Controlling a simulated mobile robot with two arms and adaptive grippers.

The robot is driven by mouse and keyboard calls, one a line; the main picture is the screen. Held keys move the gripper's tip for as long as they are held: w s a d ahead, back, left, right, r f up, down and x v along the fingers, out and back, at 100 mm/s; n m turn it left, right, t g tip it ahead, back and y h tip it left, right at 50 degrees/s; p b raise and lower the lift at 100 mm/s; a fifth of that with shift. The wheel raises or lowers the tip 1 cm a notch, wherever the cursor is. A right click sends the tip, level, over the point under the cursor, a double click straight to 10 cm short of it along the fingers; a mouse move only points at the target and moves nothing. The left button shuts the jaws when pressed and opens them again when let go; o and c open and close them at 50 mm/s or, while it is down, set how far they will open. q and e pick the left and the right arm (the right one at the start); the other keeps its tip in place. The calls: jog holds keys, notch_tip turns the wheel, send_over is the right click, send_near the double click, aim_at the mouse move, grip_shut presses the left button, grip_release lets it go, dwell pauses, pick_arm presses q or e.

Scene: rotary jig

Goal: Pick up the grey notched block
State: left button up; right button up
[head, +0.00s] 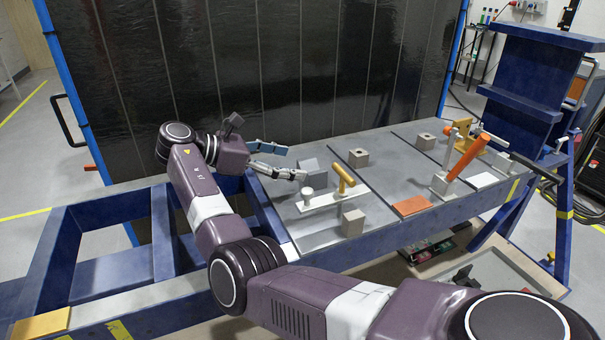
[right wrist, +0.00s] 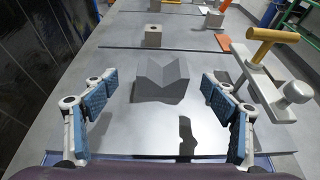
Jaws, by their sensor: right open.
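The grey notched block (right wrist: 162,78) sits on the grey table top in the right wrist view, with its V-shaped notch facing my gripper. In the head view the block (head: 313,171) is just right of the fingers, which partly hide it. My right gripper (right wrist: 157,92) is open and empty, its blue-padded fingers spread to the left and right of the block's line. The block appears beyond the fingertips, with no visible contact. In the head view the right gripper (head: 292,163) hangs over the table's left end. My left gripper is not in view.
A white clamp bar with a yellow handle (head: 345,181) stands close right of the block. A dark panel (head: 280,70) stands behind the table.

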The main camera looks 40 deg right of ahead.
aim_at(312, 165)
jog(key=shift+s+d+f+p, duration=0.1)
jog(key=shift+s+d+p, duration=0.2)
jog(key=shift+s+d, duration=0.55)
jog(key=x, duration=0.2)
jog(key=p+x, duration=0.1)
jog(key=shift+w+d+f, duration=0.15)
jog(key=shift+d+f, duration=0.15)
jog(key=shift+f, duration=0.05)
jog(key=shift+d+f, duration=0.15)
jog(key=shift+d, duration=0.15)
jog(key=c, duration=1.6)
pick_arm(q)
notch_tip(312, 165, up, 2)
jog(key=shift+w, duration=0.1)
pick_arm(e)
jog(key=shift+c, duration=0.2)
